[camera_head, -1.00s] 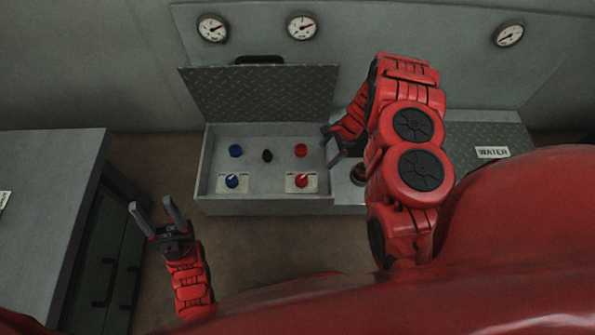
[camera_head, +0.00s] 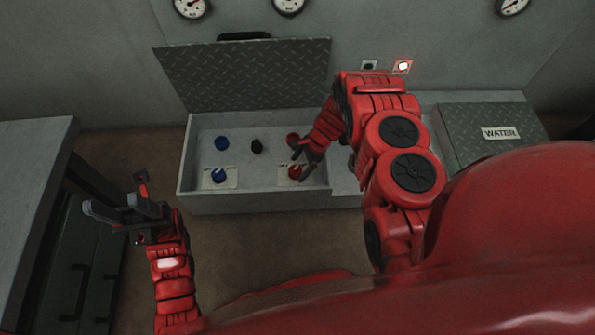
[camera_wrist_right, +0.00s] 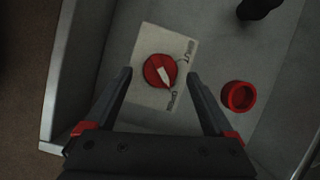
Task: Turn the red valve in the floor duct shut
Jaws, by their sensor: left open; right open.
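The red valve (camera_head: 293,172) is a round knob on a white label in the open floor duct (camera_head: 250,203), at its front right. In the right wrist view, the red valve (camera_wrist_right: 153,72) has a white pointer directed towards the lower word, which seems to read OPEN; SHUT seems to be the upper word. My right gripper (camera_head: 300,156) is open at the valve. In the wrist view its fingertips (camera_wrist_right: 158,76) lie either side of the knob, with gaps; their height over it is unclear. My left gripper (camera_head: 112,198) is open and empty, left of the duct.
A blue valve (camera_head: 219,175), a blue cap (camera_head: 222,143), a black knob (camera_head: 257,146) and a red cap (camera_wrist_right: 239,96) share the duct. Its raised lid (camera_head: 245,75) stands behind. A closed WATER cover (camera_head: 485,150) lies right; a grey cabinet (camera_head: 30,170) stands left.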

